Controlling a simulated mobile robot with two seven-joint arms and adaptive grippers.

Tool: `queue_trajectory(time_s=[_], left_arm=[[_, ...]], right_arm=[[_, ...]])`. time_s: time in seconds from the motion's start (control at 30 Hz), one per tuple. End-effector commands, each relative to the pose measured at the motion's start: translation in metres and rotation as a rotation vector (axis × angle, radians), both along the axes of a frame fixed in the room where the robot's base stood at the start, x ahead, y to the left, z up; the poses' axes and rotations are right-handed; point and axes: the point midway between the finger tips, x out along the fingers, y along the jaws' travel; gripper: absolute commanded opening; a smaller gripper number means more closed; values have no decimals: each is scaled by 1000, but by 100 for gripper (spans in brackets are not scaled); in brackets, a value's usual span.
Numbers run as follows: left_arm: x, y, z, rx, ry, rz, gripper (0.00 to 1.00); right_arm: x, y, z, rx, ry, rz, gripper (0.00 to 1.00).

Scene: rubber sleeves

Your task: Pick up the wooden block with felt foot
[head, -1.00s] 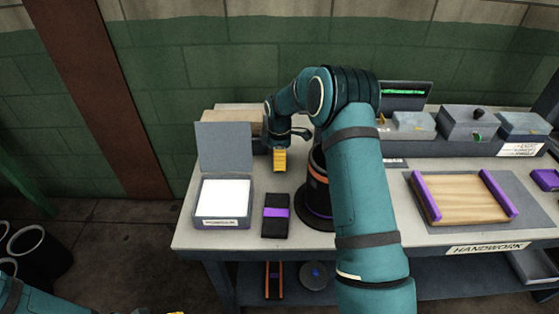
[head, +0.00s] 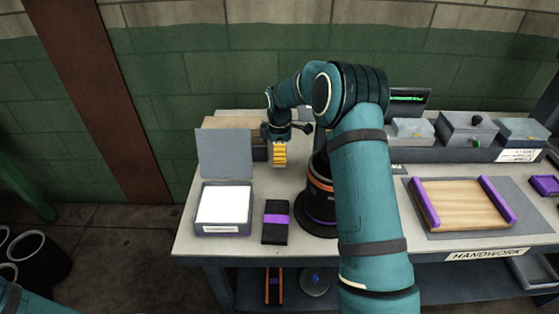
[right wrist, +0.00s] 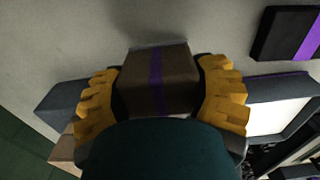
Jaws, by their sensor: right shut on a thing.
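A brown block with a purple stripe (right wrist: 158,80), which I take for the wooden block, sits between the yellow fingers in the right wrist view. My right gripper (right wrist: 160,95) is shut on its two sides. My left gripper is out of view; only a bit of that arm shows at the lower left.
An open box with a white inside (head: 223,205) and a black case with a purple band (head: 276,235) stand at the front left of the bench (head: 205,247). A wooden tray with purple ends (head: 465,204) lies at right. Grey units (head: 465,128) line the back.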

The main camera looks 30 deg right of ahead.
Motion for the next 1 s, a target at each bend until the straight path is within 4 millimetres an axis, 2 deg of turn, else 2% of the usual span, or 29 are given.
queue_trajectory(time_s=[0.03, 0.2, 0.4, 0.5, 0.7, 0.97, 1.0], left_arm=[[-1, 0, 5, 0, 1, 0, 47], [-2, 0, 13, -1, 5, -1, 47], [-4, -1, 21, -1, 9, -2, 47], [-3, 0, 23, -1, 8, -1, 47], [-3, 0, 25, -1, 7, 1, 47], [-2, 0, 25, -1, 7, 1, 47], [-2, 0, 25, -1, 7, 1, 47]], right_arm=[[1, 0, 18, 0, -4, 0, 28], [1, 0, 63, 0, -5, 0, 28], [0, 0, 105, 0, -2, 0, 28], [0, 0, 119, -1, -1, 1, 28], [0, 0, 132, 1, 1, 1, 28], [0, 0, 133, 1, 1, 1, 28], [0, 0, 132, 1, 1, 1, 63]])
